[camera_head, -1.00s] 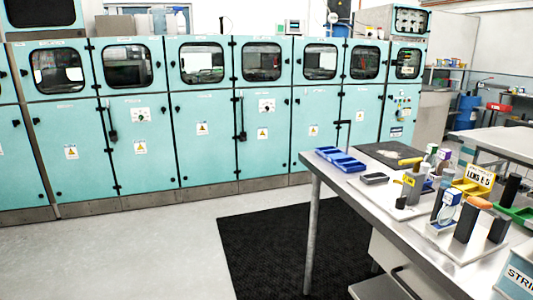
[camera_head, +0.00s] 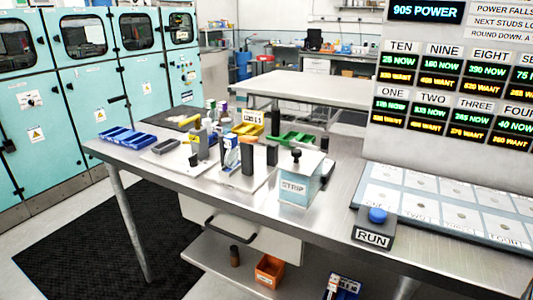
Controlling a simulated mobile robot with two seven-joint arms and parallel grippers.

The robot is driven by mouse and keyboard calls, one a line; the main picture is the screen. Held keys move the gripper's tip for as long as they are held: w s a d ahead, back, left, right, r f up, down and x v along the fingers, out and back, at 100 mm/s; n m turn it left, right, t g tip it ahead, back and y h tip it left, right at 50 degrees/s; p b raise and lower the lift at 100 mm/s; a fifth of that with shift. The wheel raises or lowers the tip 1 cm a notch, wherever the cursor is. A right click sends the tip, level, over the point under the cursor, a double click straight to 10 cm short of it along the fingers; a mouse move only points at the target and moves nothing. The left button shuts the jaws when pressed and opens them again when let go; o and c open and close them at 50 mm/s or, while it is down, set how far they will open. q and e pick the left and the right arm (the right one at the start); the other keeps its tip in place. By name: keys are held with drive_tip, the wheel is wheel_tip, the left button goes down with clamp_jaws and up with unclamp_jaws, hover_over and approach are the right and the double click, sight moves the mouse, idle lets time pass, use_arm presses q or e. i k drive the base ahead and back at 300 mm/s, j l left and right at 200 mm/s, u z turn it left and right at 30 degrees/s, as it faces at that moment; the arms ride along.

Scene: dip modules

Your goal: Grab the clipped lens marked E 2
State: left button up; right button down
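Neither of my grippers shows in the head view. I cannot make out a lens marked E 2. A yellow tray (camera_head: 247,129) with a small white lettered sign (camera_head: 253,117) stands towards the back of the metal workbench (camera_head: 330,210); the sign is too small to read surely.
Blue trays (camera_head: 128,137) are at the bench's left end, a green tray (camera_head: 291,138) at the back. A light blue STRIP box (camera_head: 300,185) stands mid-bench. A RUN button (camera_head: 377,216) and a panel of pads (camera_head: 450,205) are at right. An orange bin (camera_head: 269,270) is below.

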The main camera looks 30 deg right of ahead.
sight(231, 141)
drive_tip(key=z, duration=0.75)
